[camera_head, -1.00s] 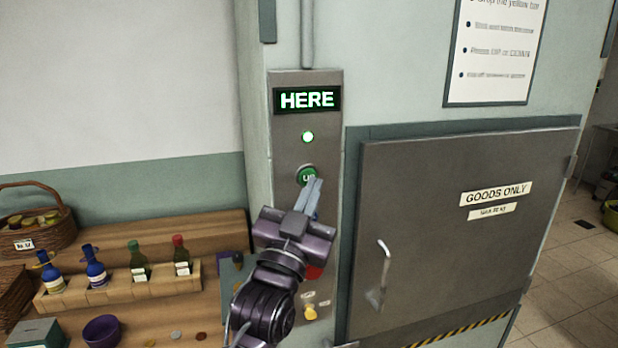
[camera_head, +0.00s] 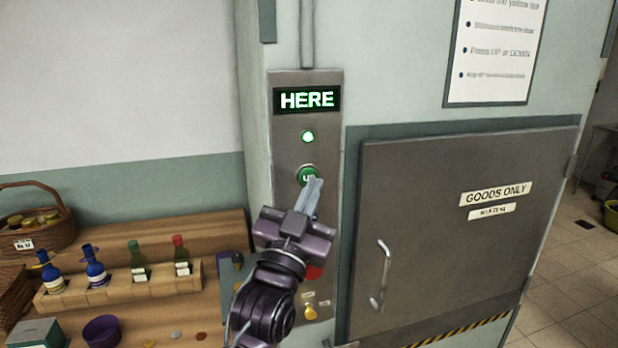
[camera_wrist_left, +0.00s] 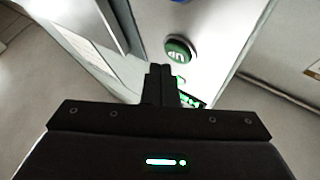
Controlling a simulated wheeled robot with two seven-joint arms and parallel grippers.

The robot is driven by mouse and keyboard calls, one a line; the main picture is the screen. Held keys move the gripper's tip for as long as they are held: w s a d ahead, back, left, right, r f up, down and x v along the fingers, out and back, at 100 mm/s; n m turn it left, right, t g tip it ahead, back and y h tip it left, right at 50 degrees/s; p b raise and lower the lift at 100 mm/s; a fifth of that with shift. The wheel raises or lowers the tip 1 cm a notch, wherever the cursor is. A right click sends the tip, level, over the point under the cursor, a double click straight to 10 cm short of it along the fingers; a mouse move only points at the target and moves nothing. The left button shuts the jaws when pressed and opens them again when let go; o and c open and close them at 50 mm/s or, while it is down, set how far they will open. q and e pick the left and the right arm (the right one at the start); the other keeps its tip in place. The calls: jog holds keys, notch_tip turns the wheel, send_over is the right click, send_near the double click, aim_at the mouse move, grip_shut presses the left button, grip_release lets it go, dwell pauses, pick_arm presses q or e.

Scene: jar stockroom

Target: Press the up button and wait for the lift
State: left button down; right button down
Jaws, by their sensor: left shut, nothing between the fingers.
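The green UP button (camera_head: 307,174) sits on a grey metal lift panel (camera_head: 290,150). It also shows in the left wrist view (camera_wrist_left: 179,50). Above it a small green lamp (camera_head: 308,136) is lit and a display (camera_head: 307,99) reads HERE in green. My left gripper (camera_head: 316,182) is shut and empty, its fingertips just in front of the lower right edge of the button in the head view. In the left wrist view the fingertips (camera_wrist_left: 160,68) appear beside the button; I cannot tell whether they touch it. The grey lift door (camera_head: 440,230), marked GOODS ONLY, is closed.
A red part (camera_head: 314,272) and a yellow part (camera_head: 310,312) show low on the panel, partly behind my arm. A wooden shelf (camera_head: 225,235) with several bottles and a wicker basket (camera_head: 40,225) stands at left. Open tiled floor (camera_head: 570,265) lies at right.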

dwell(0.4)
pick_arm(q)
jog(key=shift+w+a, duration=0.1)
jog(key=shift+w, duration=0.3)
